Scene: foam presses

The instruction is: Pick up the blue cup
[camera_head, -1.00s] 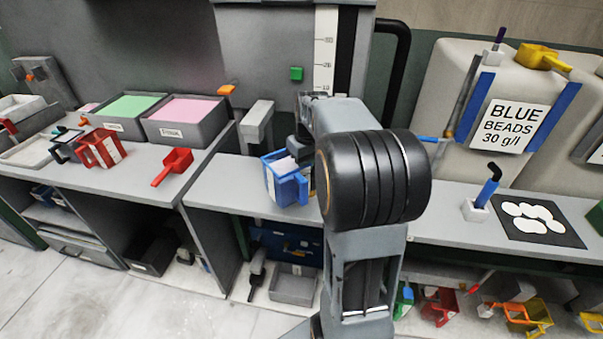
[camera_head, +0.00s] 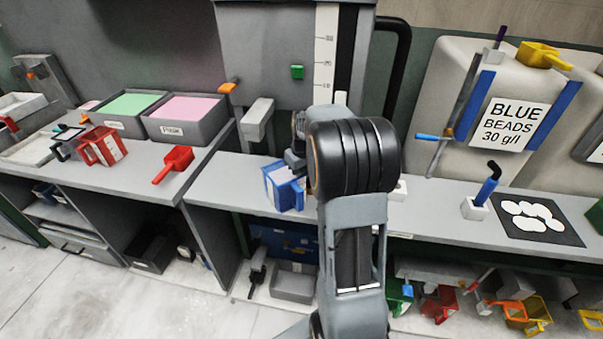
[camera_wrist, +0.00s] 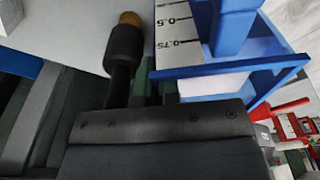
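The blue cup (camera_head: 283,188) stands on the grey counter below the press, just left of my arm in the head view. Its handle side faces me. In the wrist view the blue cup (camera_wrist: 203,71) fills the upper right, with a white scale label marked 0.5 and 0.75. My gripper (camera_wrist: 154,92) shows there as a black body with short dark green parts beside the cup's left edge. How far apart the fingertips are, and whether they touch the cup, cannot be told. In the head view my gripper is mostly hidden behind my arm.
A red scoop (camera_head: 173,165) and a red cup (camera_head: 101,146) stand to the left, before green and pink trays. A blue-handled tool in a white holder (camera_head: 475,210) and a black mat (camera_head: 561,235) lie right.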

